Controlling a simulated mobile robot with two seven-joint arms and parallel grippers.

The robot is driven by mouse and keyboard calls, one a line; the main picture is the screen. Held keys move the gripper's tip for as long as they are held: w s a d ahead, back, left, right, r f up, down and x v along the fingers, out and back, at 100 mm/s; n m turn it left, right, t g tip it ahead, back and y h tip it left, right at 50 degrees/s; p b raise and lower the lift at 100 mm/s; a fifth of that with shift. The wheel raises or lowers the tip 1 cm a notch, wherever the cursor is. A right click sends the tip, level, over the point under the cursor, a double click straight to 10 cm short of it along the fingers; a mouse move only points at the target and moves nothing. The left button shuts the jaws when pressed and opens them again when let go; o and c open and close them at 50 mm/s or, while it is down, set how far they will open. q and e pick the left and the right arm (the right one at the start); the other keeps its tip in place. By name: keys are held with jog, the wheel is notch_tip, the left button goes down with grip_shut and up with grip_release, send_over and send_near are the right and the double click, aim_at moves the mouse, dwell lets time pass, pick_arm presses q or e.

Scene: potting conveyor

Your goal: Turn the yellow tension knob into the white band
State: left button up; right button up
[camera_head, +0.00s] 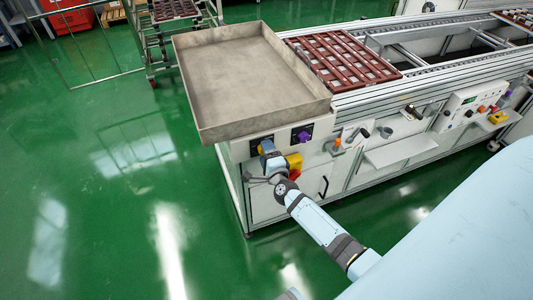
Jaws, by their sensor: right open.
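My right arm reaches up from the lower right to the near end panel of the conveyor. My right gripper (266,148) is at a dark plate on this panel and is open. A small yellow-orange patch, which looks like the yellow tension knob (261,149), shows at its tip. The gripper covers most of the knob, so I cannot tell whether the fingers touch it. The white band and the knob's pointer cannot be made out. My left gripper is not in view.
A grey tray (250,75) overhangs above. A white shelf (400,150) juts out further right. Green floor at left is clear.

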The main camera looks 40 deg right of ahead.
jog(key=v, duration=1.4)
jog(key=shift+p, duration=0.35)
jog(key=shift+d, duration=0.15)
